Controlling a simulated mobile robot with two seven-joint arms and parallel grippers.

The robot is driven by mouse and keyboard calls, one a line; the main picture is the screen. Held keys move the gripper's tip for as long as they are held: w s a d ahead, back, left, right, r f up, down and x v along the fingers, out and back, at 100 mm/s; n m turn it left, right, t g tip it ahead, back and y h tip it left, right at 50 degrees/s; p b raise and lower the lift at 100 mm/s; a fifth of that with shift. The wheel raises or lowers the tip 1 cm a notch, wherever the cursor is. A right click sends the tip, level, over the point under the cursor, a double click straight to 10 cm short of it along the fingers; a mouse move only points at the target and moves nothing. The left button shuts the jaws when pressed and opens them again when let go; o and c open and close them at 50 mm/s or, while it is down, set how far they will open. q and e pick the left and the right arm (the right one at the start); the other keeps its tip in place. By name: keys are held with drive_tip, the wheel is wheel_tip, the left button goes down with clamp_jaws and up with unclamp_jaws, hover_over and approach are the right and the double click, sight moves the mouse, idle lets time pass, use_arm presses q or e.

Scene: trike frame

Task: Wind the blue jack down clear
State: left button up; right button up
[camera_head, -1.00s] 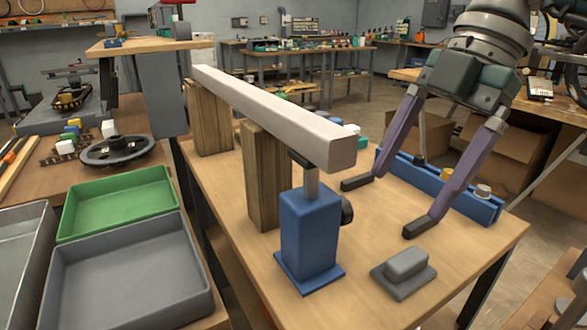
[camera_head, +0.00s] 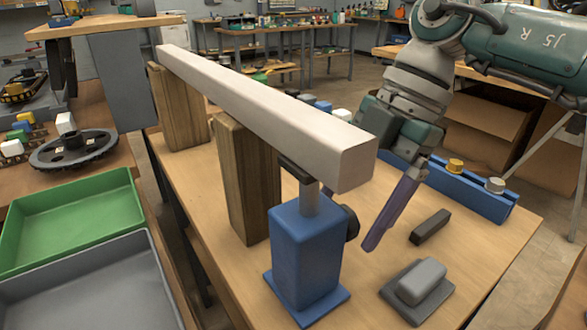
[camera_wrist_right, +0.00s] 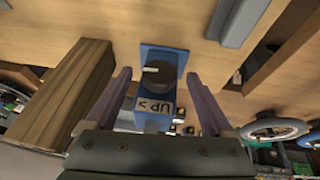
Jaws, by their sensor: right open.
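The blue jack (camera_head: 304,250) stands upright on the table under the near end of a pale beam (camera_head: 260,110). Its post and dark head meet or nearly meet the beam's underside; I cannot tell if they touch. Its dark knob (camera_head: 350,222) is on the right side. In the wrist view the knob (camera_wrist_right: 160,76), with a white mark, sits above an "UP" label (camera_wrist_right: 154,105). My right gripper (camera_head: 375,236) is open, beside the jack. In the wrist view its fingers (camera_wrist_right: 158,84) stand either side of the knob, apparently not gripping. My left gripper is not in view.
Wooden posts (camera_head: 243,180) support the beam. A grey block (camera_head: 418,284) lies in front, and a dark bar (camera_head: 430,227) shows near my finger. A blue rail (camera_head: 455,187) lies at the right. Green (camera_head: 75,222) and grey (camera_head: 90,285) trays are at left.

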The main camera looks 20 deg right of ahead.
drive_tip(key=shift+a+f, duration=0.2)
drive_tip(key=shift+f, duration=0.25)
drive_tip(key=shift+c, duration=0.4)
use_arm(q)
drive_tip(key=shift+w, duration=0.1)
use_arm(e)
drive_tip(key=c, duration=1.3)
drive_tip(key=p, duration=0.1)
drive_tip(key=t+p, duration=0.2)
drive_tip(key=shift+s+d+r+y, duration=0.15)
drive_tip(key=shift+s+r+y, duration=0.1)
drive_tip(key=shift+y, duration=0.05)
drive_tip(key=shift+n+t+p, duration=0.3)
drive_tip(key=shift+p, duration=0.35)
drive_tip(key=shift+s+f+t+y+p, duration=0.1)
drive_tip(key=shift+f+t+y+p, duration=0.15)
drive_tip(key=shift+t+y+p, duration=0.5)
drive_tip(key=shift+f+n+t, duration=0.1)
drive_tip(key=shift+n+t, duration=0.3)
drive_tip(key=shift+t, duration=0.45)
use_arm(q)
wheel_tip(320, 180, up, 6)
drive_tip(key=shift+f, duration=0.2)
use_arm(e)
drive_tip(key=shift+y, duration=0.25)
